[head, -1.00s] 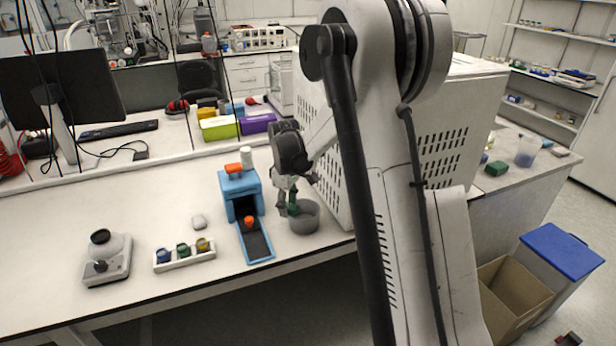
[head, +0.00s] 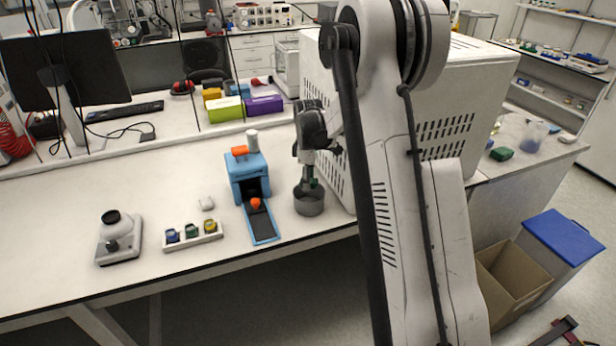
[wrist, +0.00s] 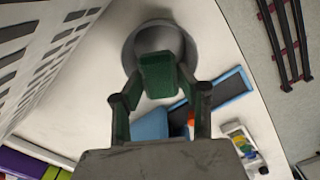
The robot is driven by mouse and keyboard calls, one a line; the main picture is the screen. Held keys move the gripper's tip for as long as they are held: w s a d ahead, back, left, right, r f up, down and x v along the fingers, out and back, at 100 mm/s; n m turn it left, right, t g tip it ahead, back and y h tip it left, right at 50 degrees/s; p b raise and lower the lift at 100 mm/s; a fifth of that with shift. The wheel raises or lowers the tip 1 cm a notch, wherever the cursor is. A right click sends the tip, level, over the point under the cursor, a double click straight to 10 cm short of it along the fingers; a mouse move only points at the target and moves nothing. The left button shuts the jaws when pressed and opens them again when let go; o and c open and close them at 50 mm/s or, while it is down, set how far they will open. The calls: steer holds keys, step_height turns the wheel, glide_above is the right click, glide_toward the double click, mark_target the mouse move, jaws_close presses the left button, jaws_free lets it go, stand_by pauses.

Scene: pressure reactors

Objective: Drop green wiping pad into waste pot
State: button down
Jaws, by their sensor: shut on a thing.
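My gripper (wrist: 160,88) is shut on the green wiping pad (wrist: 158,75), which sits between its two fingers in the wrist view. The waste pot (wrist: 131,52), a grey round open vessel, lies beyond the pad there, and the pad overlaps its near rim in the picture. In the head view my gripper (head: 308,180) points down over the waste pot (head: 309,205). A bit of the green pad (head: 314,183) shows near the pot's rim. I cannot tell whether the pad is above the rim or slightly inside.
A blue device (head: 247,178) with a sloping chute stands left of the pot. A large white vented cabinet (head: 445,130) stands close on the right. A tray of small coloured jars (head: 192,236) and a scale-like device (head: 117,240) are farther left. The bench's front edge is near.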

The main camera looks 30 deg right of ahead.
mark_target(308, 196)
steer(key=shift+f+b, duration=2.85)
steer(key=shift+f, duration=0.7)
steer(key=c, duration=1.1)
jaws_free()
steer(key=shift+c, duration=0.2)
steer(key=shift+r+p, duration=1.85)
steer(key=shift+r, duration=3.2)
